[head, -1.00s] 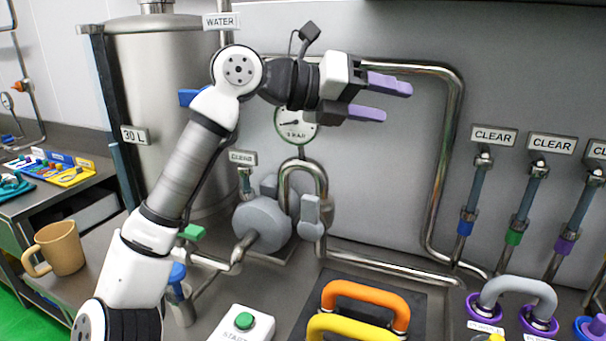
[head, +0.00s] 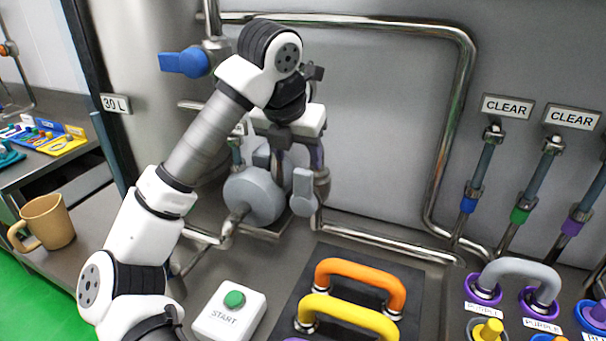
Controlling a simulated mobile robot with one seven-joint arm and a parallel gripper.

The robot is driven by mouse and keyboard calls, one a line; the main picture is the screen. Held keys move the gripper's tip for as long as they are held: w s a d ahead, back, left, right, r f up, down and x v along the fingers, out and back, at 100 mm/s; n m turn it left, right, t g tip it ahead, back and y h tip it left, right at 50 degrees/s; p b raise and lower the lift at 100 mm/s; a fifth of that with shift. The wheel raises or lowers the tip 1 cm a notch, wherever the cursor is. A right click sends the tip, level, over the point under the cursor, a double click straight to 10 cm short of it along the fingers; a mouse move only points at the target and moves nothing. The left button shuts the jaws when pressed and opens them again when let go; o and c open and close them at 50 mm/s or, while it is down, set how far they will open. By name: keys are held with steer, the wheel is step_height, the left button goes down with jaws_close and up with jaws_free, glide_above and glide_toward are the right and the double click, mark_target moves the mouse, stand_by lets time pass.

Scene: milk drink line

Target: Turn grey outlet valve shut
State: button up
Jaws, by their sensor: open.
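The grey outlet valve handle (head: 303,192) is a grey lever on the pipe to the right of the round grey pump (head: 256,194). The lever stands roughly upright. My gripper (head: 297,160) points down just above the lever and pump, with its jaws open around or in front of the bent pipe. The fingers are partly hidden by the gripper body and merge with the pipe behind, so I cannot tell whether they touch anything.
A blue valve handle (head: 184,62) sits at upper left by the tank. A white START box (head: 229,312), an orange handle (head: 362,276) and a yellow handle (head: 348,312) stand in front. A tan mug (head: 45,222) is at left. Steel pipes run along the wall.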

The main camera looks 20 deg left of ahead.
mark_target(302, 173)
steer(key=p+x, duration=0.1)
steer(key=x, duration=0.7)
steer(key=shift+p, duration=0.3)
steer(key=shift+c, duration=0.2)
jaws_close()
